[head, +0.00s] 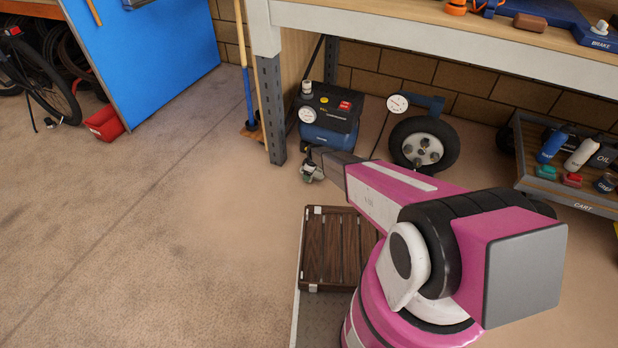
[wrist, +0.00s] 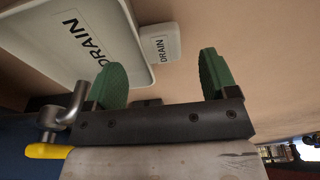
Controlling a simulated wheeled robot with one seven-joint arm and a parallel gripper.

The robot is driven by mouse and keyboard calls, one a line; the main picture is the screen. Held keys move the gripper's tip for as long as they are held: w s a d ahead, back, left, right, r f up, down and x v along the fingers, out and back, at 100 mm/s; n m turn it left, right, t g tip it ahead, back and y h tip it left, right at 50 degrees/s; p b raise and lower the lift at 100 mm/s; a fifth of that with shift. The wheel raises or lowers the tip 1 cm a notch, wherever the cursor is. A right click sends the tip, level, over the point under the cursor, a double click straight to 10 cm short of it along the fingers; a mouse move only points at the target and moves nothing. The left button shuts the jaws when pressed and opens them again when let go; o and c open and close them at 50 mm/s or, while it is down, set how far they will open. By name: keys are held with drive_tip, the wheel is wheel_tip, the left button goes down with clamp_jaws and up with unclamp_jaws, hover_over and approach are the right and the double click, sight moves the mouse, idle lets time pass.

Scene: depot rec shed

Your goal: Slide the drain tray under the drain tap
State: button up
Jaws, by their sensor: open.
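The drain tray (wrist: 60,70) is white with DRAIN on it and fills the upper left of the wrist view. Its small labelled handle tab (wrist: 160,46) sticks out to the right. My gripper (wrist: 160,68) is open with green finger pads; the tab shows between and just beyond the fingertips, and I cannot tell if they touch it. A metal tap with a yellow lever (wrist: 52,150), likely the drain tap, is at the lower left. In the head view my gripper (head: 312,172) is low in front of the compressor (head: 328,122); I cannot make out the tray there.
The bench leg (head: 270,110) stands left of the compressor, with a broom (head: 246,75) beside it. A wheel with a gauge (head: 422,145) is to the right, then a cart (head: 565,190). A slatted wooden crate (head: 338,250) is nearer.

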wheel_tip(320, 180, up, 6)
drive_tip(key=d, duration=0.1)
drive_tip(key=shift+s+r, duration=0.2)
idle(0.3)
drive_tip(key=s+d+r+m, duration=0.2)
drive_tip(key=s+d+r, duration=0.3)
drive_tip(key=r, duration=0.3)
drive_tip(key=s+d+r+m, duration=0.2)
drive_tip(key=s+d+r, duration=0.2)
drive_tip(key=r, duration=0.4)
drive_tip(key=s+d+r+m, duration=0.2)
drive_tip(key=s+d+r, duration=0.3)
drive_tip(key=r, duration=0.4)
drive_tip(key=s+d+r+m, duration=0.4)
drive_tip(key=s+d+r, duration=0.1)
drive_tip(key=s+r, duration=0.4)
drive_tip(key=s+d+r+m+h, duration=0.1)
drive_tip(key=s+d+r+m, duration=0.2)
drive_tip(key=s+d+r, duration=0.3)
drive_tip(key=s+r, duration=0.3)
drive_tip(key=s, duration=0.1)
drive_tip(key=shift+s+d+r+m+g+h, duration=0.2)
drive_tip(key=shift+r+m+g+h, duration=0.1)
drive_tip(key=shift+m, duration=0.1)
